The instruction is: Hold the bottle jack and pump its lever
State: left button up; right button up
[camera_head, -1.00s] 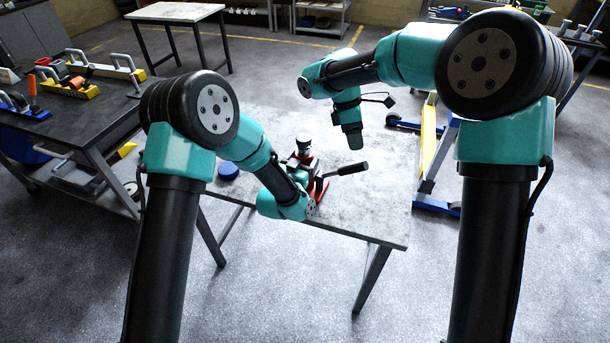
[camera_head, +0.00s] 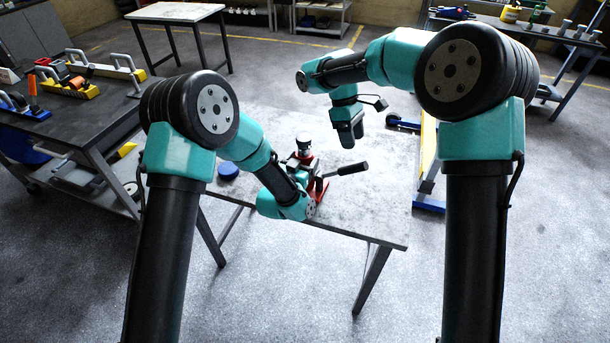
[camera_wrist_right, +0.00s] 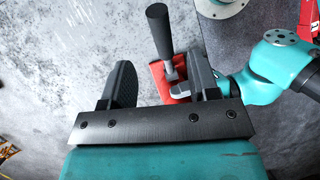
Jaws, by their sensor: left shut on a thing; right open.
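The bottle jack (camera_head: 303,161) stands upright on the pale table, with a red base and a round metal top. Its lever (camera_head: 352,169), with a black grip, sticks out to the right. In the right wrist view the lever grip (camera_wrist_right: 159,28) lies beyond the fingertips, close to the right finger. My left gripper (camera_head: 305,182) is shut on the jack at its near side; its wrist hides the fingers and part of the jack. My right gripper (camera_head: 350,138) is open and empty, pointing down above the table behind the lever; both fingers show in its wrist view (camera_wrist_right: 160,85).
The pale table (camera_head: 370,220) is mostly bare, with a blue round object (camera_head: 229,169) left of the jack. A dark workbench (camera_head: 70,125) with tools stands at the left. A yellow and blue frame (camera_head: 428,160) stands just past the table's right edge.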

jog(key=shift+x, duration=5.6)
grip_shut()
jog(key=shift+s+d+f+n+t+y, duration=0.15)
jog(key=shift+d+f+t+y, duration=0.2)
jog(key=shift+f+y, duration=0.4)
jog(key=shift+s+d+f+n+t+y, duration=0.1)
jog(key=shift+s+d+f+t+y, duration=0.25)
jog(key=shift+f, duration=0.6)
jog(key=shift+d+f+n+t+y, duration=0.15)
jog(key=shift+f+t+y, duration=0.25)
jog(key=shift+f+y, duration=0.45)
jog(key=shift+w+a+r+m+g+h, duration=0.15)
jog(key=shift+a+r+g+h, duration=0.15)
jog(key=shift+r+h, duration=0.4)
jog(key=shift+w+a+r+m+g+h, duration=0.1)
jog(key=shift+a+r+g+h, duration=0.2)
jog(key=shift+r+h, duration=0.4)
jog(key=shift+w+a+r+m+g+h, duration=0.15)
jog(key=shift+r+g+h, duration=0.3)
jog(key=shift+r, duration=0.45)
